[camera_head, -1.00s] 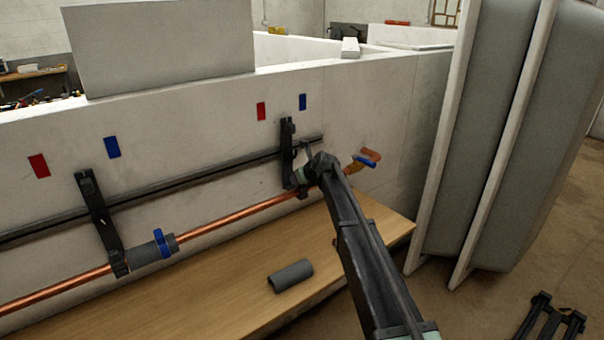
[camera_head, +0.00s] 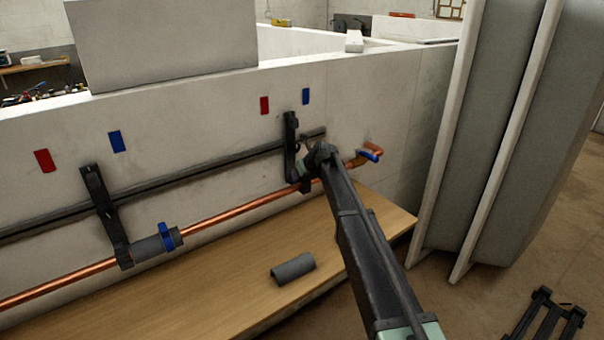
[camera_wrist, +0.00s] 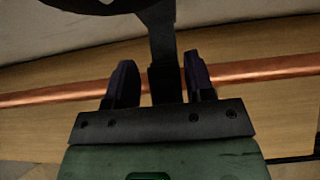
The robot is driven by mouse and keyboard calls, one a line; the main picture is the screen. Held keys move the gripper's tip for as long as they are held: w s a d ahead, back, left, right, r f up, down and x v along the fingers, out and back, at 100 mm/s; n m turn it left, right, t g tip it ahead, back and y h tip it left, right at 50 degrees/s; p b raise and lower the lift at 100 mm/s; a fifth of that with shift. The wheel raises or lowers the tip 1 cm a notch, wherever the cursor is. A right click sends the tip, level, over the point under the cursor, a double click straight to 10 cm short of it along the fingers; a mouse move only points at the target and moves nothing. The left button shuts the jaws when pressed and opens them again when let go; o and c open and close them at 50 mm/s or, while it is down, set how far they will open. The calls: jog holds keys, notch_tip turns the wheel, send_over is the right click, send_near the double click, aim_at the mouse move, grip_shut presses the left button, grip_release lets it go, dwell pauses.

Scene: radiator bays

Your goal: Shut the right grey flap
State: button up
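The right dark grey bracket (camera_head: 291,140) stands upright against the white wall, from the rail down to the copper pipe. No part of it can be told for sure as the right grey flap. My gripper (camera_head: 305,178) is at its lower end, partly hidden by my arm. In the wrist view my gripper (camera_wrist: 160,85) has its two dark fingers apart on either side of a dark strip (camera_wrist: 162,50). Gaps show beside the strip. The copper pipe (camera_wrist: 265,69) runs crosswise behind the fingers. I cannot tell whether a finger touches the strip.
A left dark bracket (camera_head: 103,210) and a grey sleeve with a blue handle (camera_head: 167,237) sit along the pipe. A loose grey half-shell (camera_head: 293,269) lies on the wooden bench (camera_head: 235,270). A blue and copper valve (camera_head: 368,155) is right of my gripper. Tall grey panels (camera_head: 490,130) stand at right.

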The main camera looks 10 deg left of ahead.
jog(key=p+v, duration=0.8)
jog(key=v, duration=0.2)
jog(key=shift+s+d+r, duration=0.2)
jog(key=shift+r, duration=0.05)
